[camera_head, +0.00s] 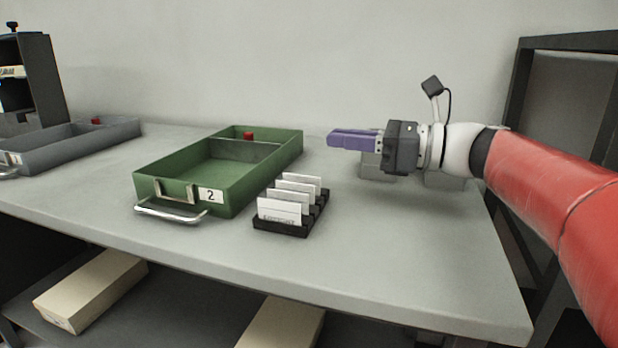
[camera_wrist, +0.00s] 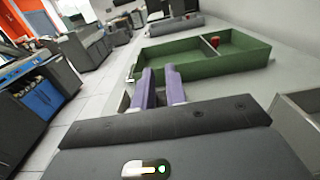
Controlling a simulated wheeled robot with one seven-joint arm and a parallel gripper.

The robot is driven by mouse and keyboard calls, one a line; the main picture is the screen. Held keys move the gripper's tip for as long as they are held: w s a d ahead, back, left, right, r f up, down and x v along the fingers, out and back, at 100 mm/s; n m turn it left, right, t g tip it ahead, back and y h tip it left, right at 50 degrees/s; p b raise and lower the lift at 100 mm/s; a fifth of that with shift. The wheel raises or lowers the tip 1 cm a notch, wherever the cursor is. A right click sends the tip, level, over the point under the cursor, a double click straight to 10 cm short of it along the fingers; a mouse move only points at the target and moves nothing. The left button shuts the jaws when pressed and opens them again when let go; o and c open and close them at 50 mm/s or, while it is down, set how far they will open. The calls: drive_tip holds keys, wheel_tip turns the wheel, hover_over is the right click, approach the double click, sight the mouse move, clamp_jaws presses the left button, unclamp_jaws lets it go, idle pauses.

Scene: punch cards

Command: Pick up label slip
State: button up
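Several white label slips (camera_head: 283,208) stand upright in a small black slotted rack (camera_head: 282,231) on the table, to the right of the green drawer tray. The front slip bears small print that I cannot read. My gripper (camera_head: 332,140), with purple fingers, is above the table, behind and to the right of the rack, pointing left. It is apart from the slips. In the wrist view the fingers (camera_wrist: 160,75) show a narrow gap with nothing between them. The slips cannot be made out in the wrist view.
The green tray (camera_head: 220,199), numbered 2, has a metal handle and a red block (camera_head: 248,136); it also shows in the wrist view (camera_wrist: 190,63). A grey tray (camera_head: 75,146) lies far left. Grey boxes stand under my gripper. A dark frame (camera_head: 522,90) rises at right. The table's front right is clear.

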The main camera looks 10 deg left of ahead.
approach(302, 177)
drive_tip(key=a+b, duration=0.1)
drive_tip(key=a, duration=0.2)
drive_tip(key=shift+w+a+f, duration=0.15)
drive_tip(key=shift+a, duration=0.1)
drive_tip(key=a, duration=0.6)
drive_tip(key=shift+w+a, duration=0.25)
drive_tip(key=shift+a, duration=0.1)
drive_tip(key=shift+c, duration=0.3)
clamp_jaws()
